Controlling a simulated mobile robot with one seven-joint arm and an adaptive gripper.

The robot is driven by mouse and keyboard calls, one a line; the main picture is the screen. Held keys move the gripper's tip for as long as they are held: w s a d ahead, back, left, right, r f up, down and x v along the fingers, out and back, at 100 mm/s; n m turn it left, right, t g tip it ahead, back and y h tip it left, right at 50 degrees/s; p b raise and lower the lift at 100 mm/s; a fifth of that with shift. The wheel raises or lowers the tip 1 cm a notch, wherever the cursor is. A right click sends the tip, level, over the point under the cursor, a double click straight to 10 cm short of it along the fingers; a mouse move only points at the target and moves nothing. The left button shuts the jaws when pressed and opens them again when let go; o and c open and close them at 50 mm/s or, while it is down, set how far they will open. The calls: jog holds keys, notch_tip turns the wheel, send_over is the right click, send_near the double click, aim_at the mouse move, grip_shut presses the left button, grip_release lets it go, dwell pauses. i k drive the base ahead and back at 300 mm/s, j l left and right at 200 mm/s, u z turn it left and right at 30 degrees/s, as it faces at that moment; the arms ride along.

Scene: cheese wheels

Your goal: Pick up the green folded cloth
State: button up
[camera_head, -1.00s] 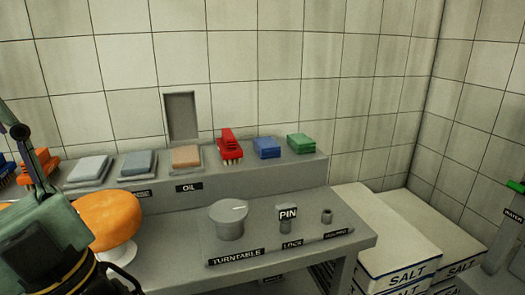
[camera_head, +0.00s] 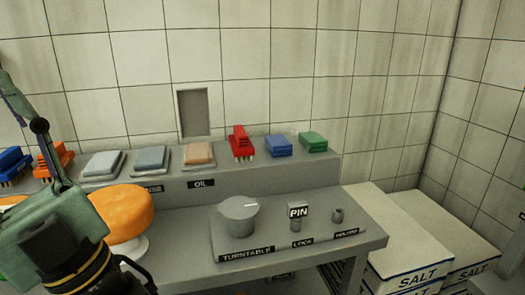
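The green folded cloth (camera_head: 313,142) lies at the right end of the raised grey shelf, just right of a blue folded cloth (camera_head: 278,146). My arm fills the lower left of the head view, in front of an orange cheese wheel. My gripper's fingers are not shown, and nothing I can see of my arm is near the green cloth.
A red brush (camera_head: 241,143) stands left of the blue cloth. Trays with pads (camera_head: 199,154) line the shelf further left. The lower bench holds a turntable knob (camera_head: 239,217), a PIN block (camera_head: 298,212) and a small holder (camera_head: 338,215). Salt sacks (camera_head: 405,235) are stacked at right.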

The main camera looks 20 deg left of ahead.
aim_at(312, 141)
jog(key=i+l+u, duration=0.15)
jog(key=l, duration=0.25)
jog(key=i+l+u, duration=0.1)
jog(key=l, duration=0.3)
jog(key=i+l+u, duration=0.15)
jog(key=l, duration=0.25)
jog(key=i+j, duration=0.15)
jog(key=i, duration=0.3)
jog(key=i+j, duration=0.1)
jog(key=i, duration=0.35)
